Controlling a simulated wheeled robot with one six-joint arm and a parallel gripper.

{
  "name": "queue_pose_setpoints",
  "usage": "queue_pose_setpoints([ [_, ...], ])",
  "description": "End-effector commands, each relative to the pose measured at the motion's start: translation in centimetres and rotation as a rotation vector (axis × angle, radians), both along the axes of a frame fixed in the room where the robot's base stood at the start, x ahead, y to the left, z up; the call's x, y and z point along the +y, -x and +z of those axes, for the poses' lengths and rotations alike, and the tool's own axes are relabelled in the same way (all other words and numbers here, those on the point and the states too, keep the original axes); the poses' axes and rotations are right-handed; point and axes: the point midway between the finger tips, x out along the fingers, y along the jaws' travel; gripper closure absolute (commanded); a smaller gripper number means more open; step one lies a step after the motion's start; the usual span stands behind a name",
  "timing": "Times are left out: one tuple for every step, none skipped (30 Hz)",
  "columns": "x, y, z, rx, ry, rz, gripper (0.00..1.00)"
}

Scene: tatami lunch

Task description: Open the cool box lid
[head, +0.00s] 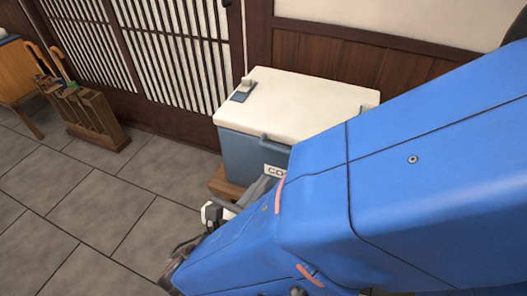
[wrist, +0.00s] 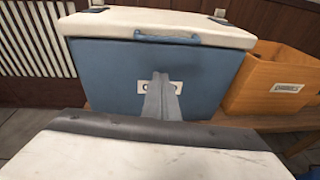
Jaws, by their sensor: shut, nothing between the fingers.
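The cool box (head: 250,157) has a blue-grey body and a white lid (head: 300,100), which lies closed on it. The box also fills the middle of the wrist view (wrist: 105,80), with the lid (wrist: 160,22) on top. A blue handle (wrist: 167,38) sits at the middle of the lid's front edge; it also shows in the head view (head: 277,141). My gripper (wrist: 161,80) is shut and empty, in front of the box's front face and below the handle. Its fingers partly hide the white label. Whether they touch the face, I cannot tell.
The box stands on a low wooden bench (head: 222,186) by a panelled wall. A labelled wooden crate (wrist: 262,85) is close on its right. An umbrella stand (head: 90,115) stands at left. The tiled floor (head: 100,200) is clear at left. My arm hides the right side.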

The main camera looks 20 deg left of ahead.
Motion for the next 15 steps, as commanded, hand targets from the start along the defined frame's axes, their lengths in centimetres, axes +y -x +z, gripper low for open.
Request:
queue_pose_setpoints([
  [1.0,1.0,-0.2,-0.014,0.019,0.036,1.00],
  [1.4,1.3,-0.2,-0.021,0.027,0.052,1.00],
  [1.8,1.8,-0.3,-0.029,0.036,0.068,1.00],
  [2.1,2.1,-0.3,-0.035,0.042,0.078,1.00],
  [2.3,2.3,-0.3,-0.039,0.045,0.085,1.00],
  [2.5,2.4,-0.3,-0.043,0.048,0.094,1.00],
  [2.6,2.5,-0.3,-0.045,0.050,0.097,1.00],
  [2.6,2.4,-0.4,-0.045,0.051,0.099,1.00],
  [2.6,2.3,-0.4,-0.046,0.051,0.099,1.00],
  [2.6,2.1,-0.4,-0.046,0.051,0.099,1.00],
  [2.6,1.9,-0.4,-0.046,0.052,0.098,1.00],
  [2.5,1.5,-0.5,-0.045,0.052,0.097,1.00],
  [2.5,1.2,-0.5,-0.045,0.052,0.097,1.00],
  [2.5,0.8,-0.6,-0.045,0.052,0.097,1.00],
  [2.4,0.3,-0.7,-0.045,0.052,0.096,1.00],
])
